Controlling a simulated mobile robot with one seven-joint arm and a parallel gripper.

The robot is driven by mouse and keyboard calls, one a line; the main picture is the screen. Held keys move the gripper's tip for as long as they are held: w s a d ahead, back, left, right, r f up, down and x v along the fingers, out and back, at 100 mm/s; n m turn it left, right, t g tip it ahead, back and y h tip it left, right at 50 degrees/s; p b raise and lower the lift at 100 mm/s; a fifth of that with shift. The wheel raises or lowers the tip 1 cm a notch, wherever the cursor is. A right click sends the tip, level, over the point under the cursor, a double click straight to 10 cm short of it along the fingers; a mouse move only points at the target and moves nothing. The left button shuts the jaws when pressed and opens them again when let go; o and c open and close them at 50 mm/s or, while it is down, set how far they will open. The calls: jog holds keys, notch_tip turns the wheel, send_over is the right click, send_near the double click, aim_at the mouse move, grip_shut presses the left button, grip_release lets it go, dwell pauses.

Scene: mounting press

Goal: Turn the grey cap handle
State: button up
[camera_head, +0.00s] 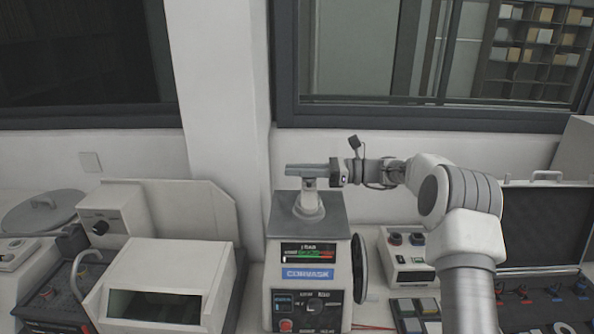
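The grey cap handle (303,170) is a horizontal bar across this post. My gripper (333,173) reaches in from the right, level with the bar and at its right end. The fingertips are small and blend with the grey handle. I cannot tell whether they touch or grip it.
A white boxy machine (160,284) stands left of the press, with a small control unit (110,214) behind it. A black wheel (359,268) is on the press's right side. Right of it are a small device with knobs (407,260) and an open black case (545,230).

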grip_shut()
